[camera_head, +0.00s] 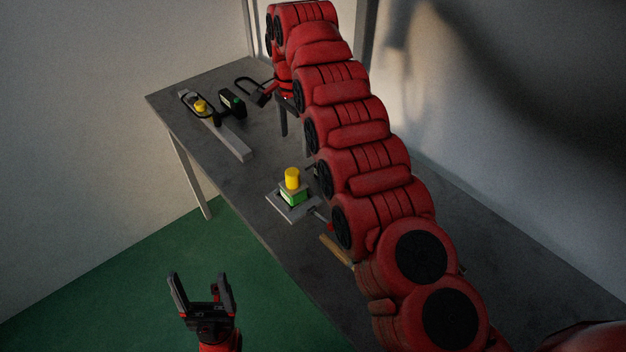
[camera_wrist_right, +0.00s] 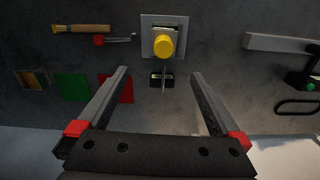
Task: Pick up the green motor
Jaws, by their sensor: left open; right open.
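A green block with a yellow cylinder on top, which seems to be the green motor (camera_head: 293,196), stands upright on a grey square plate (camera_head: 285,210) near the bench's front edge. In the right wrist view its yellow top (camera_wrist_right: 164,46) shows over the plate (camera_wrist_right: 147,22), beyond my fingertips. My right gripper (camera_head: 295,130) is open and empty over the bench, behind the motor and apart from it; my arm partly hides it. Its open fingers also show in the right wrist view (camera_wrist_right: 158,73). My left gripper (camera_head: 200,282) is open and empty, over the green floor in front of the bench.
A grey bar (camera_head: 230,138), a second yellow cylinder (camera_head: 200,106) and a black device with a green button (camera_head: 232,103) lie at the bench's far left. The right wrist view shows a wooden-handled tool (camera_wrist_right: 80,29), a green square (camera_wrist_right: 73,87) and a red square (camera_wrist_right: 122,90).

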